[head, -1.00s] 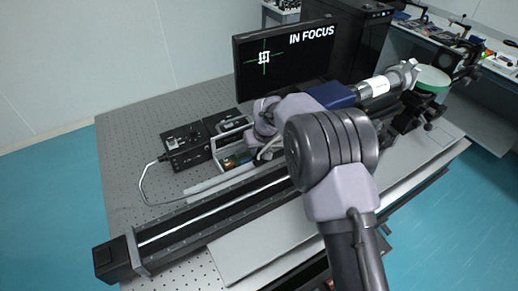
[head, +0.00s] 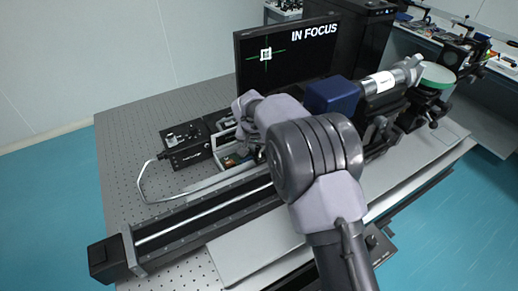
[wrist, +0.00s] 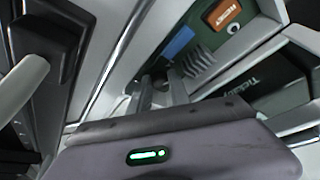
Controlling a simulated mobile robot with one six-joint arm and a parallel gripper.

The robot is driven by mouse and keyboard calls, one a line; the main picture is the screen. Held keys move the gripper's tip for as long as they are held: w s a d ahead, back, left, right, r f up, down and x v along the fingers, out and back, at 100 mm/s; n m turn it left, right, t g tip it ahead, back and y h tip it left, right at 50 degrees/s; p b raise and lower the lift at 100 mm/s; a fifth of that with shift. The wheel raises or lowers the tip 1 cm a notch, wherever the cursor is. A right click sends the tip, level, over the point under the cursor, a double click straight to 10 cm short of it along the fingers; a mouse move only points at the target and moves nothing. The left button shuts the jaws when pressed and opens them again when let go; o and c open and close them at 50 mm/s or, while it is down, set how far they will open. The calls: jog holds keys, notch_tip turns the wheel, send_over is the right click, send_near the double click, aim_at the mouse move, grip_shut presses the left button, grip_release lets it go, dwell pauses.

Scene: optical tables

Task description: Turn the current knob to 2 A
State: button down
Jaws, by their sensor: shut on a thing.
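The instrument with the current knob is a grey-white box with a green front (wrist: 208,35), an orange rocker switch (wrist: 224,14) and a blue patch (wrist: 180,42). In the head view its housing (head: 228,143) shows only in part beside my arm. My gripper (wrist: 161,92) reaches its front in the wrist view. The fingers are closed around a small dark part, taken to be the current knob (wrist: 160,73), mostly hidden between them. I cannot read the knob's setting or scale. The fingertips are hidden in the head view.
Black boxes (head: 184,140) with a cable stand left of the instrument. A long rail (head: 190,217) runs in front. A monitor (head: 287,55) reading "IN FOCUS" stands behind. A blue-and-silver optical assembly (head: 333,95) is to the right. The perforated table (head: 125,150) is free at far left.

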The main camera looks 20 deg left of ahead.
dwell(0.4)
jog(key=c, duration=1.5)
grip_release()
